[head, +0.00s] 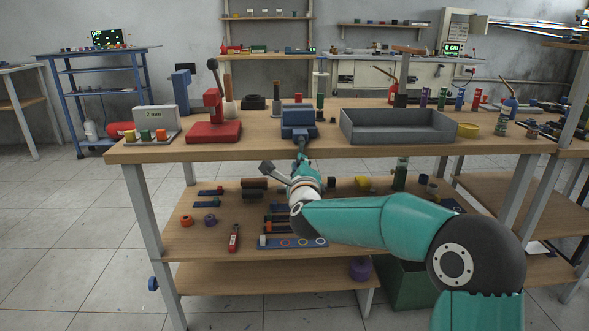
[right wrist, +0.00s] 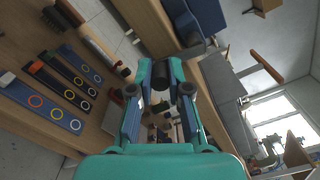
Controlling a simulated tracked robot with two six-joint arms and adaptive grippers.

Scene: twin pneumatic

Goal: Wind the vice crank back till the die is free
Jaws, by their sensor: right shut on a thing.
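The blue vice (head: 298,121) stands at the front edge of the workbench, and part of its blue body (right wrist: 193,22) shows at the top of the right wrist view. My right gripper (head: 303,158) is just in front of the vice, at the bench edge. In the right wrist view its two fingers (right wrist: 160,82) are closed around a dark cylinder, which looks like the crank handle (right wrist: 160,72). The rest of the crank is mostly hidden by my gripper. I cannot make out the die in the vice jaws. My left gripper is not in view.
A red press (head: 213,125) stands left of the vice. A grey tray (head: 395,138) lies to its right on the workbench (head: 260,150). The shelf below (head: 200,240) holds several small parts and a strip with coloured rings (head: 292,243), close under my arm.

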